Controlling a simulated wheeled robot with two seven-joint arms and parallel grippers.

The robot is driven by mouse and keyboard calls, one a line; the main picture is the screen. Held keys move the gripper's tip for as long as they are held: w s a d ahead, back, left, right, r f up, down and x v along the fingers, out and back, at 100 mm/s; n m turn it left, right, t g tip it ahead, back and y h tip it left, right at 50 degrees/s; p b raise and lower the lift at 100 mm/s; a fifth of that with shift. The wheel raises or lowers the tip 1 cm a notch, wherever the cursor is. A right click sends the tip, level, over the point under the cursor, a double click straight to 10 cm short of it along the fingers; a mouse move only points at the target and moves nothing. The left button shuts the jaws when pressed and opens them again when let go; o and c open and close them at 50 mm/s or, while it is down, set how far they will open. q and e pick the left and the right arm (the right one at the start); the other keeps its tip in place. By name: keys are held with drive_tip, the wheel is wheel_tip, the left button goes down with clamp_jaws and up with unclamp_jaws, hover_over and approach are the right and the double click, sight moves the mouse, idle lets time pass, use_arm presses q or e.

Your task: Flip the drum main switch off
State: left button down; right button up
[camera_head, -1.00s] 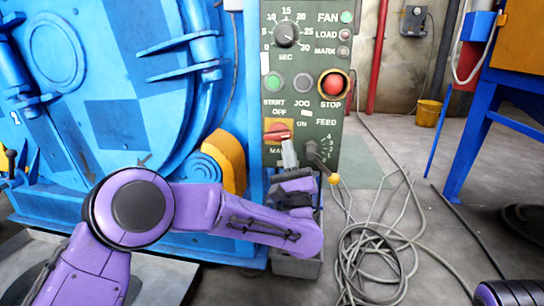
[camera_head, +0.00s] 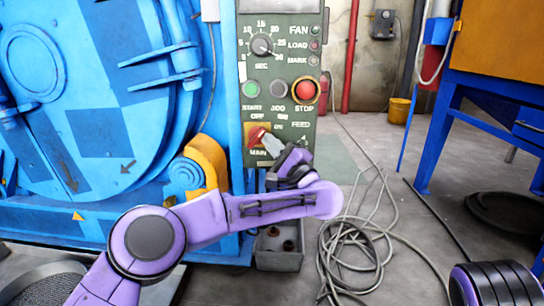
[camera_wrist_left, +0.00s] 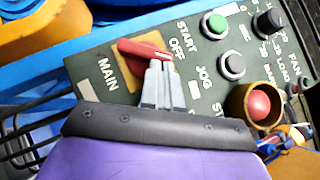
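The drum main switch is a red lever knob (camera_head: 256,135) on a yellow plate, low on the green control panel (camera_head: 288,62). It also shows in the left wrist view (camera_wrist_left: 138,48), between the MAIN and OFF labels. In the head view the knob is tilted. My left gripper (camera_head: 270,146) is at the knob's lower right side; its grey fingers (camera_wrist_left: 160,66) are close together and look shut. Their tips overlap one end of the knob in the wrist view; I cannot tell whether they touch it. My right gripper is out of view.
Above the switch are a green START button (camera_head: 251,90), a JOG button (camera_head: 278,88) and a red STOP button (camera_head: 305,90). The blue drum (camera_head: 90,90) stands left. A grey box (camera_head: 279,258) is below the panel. Coiled cable (camera_head: 350,248) lies on the floor right.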

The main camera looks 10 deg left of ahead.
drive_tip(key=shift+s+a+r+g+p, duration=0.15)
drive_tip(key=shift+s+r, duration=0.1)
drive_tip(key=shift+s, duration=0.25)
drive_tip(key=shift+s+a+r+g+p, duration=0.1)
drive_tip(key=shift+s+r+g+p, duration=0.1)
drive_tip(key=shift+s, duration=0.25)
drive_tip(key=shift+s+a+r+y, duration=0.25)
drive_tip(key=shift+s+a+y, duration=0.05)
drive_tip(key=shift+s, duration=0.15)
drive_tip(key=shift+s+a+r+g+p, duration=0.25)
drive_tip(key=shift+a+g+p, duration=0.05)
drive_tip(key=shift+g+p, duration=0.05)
use_arm(q)
drive_tip(key=n+g, duration=0.1)
drive_tip(key=r+n+g+h, duration=0.1)
drive_tip(key=n, duration=0.1)
drive_tip(key=r+n+g, duration=0.1)
drive_tip(key=shift+a+r+n+h, duration=0.1)
drive_tip(key=shift+a+n+h, duration=0.2)
drive_tip(key=shift+n, duration=0.1)
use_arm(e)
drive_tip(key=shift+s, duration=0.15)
use_arm(q)
drive_tip(key=shift+r, duration=0.1)
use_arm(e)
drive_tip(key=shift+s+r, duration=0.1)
use_arm(q)
drive_tip(key=shift+d, duration=0.15)
